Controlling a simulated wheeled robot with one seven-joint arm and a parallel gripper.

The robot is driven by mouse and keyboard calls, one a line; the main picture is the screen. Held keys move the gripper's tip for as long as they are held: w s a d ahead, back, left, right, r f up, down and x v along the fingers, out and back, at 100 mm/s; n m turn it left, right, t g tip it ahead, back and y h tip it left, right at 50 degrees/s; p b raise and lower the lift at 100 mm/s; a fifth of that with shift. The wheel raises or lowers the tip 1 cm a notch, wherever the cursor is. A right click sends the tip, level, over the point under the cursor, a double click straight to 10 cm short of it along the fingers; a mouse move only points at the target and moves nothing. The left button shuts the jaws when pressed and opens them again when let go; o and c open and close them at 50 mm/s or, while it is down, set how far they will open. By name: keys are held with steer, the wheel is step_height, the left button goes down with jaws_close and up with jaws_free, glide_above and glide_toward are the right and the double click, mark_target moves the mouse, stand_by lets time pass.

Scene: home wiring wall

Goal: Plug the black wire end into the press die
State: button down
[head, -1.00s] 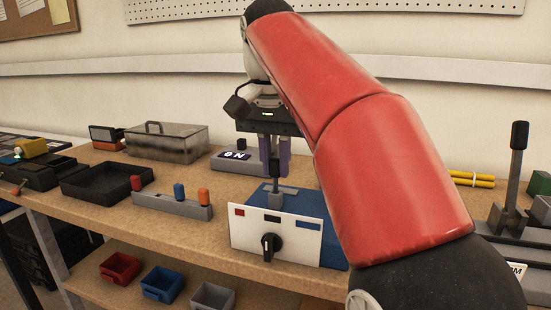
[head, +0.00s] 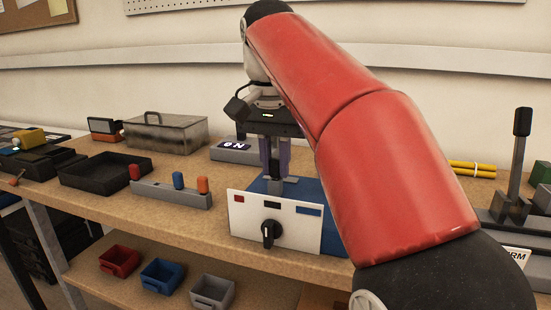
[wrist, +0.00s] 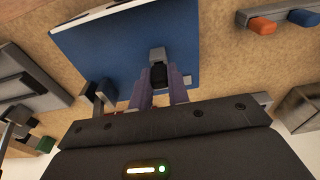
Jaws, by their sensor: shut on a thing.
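My gripper (head: 275,168) is over the blue box with a white front panel (head: 262,226). Its purple fingers are shut on a black piece, which shows between them in the wrist view (wrist: 158,76). The black piece sits at a grey block (wrist: 157,53) on the blue top (wrist: 115,45). I see no wire running from the black piece, and cannot tell for sure which thing is the press die.
A grey lever device (head: 510,195) stands at the right. A grey strip with coloured knobs (head: 170,194), a black tray (head: 105,176) and a lidded metal box (head: 165,135) are to the left. An "ON" block (head: 232,150) is behind. Small bins (head: 161,277) sit on the lower shelf.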

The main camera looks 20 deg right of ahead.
steer(key=c, duration=1.3)
jaws_free()
steer(key=shift+o, duration=0.2)
steer(key=shift+r, duration=0.15)
step_height(320, 180, up, 8)
steer(key=p, duration=0.3)
steer(key=shift+s+a+f+p, duration=0.25)
steer(key=shift+s+a+p, duration=0.05)
steer(key=shift+s+p, duration=0.1)
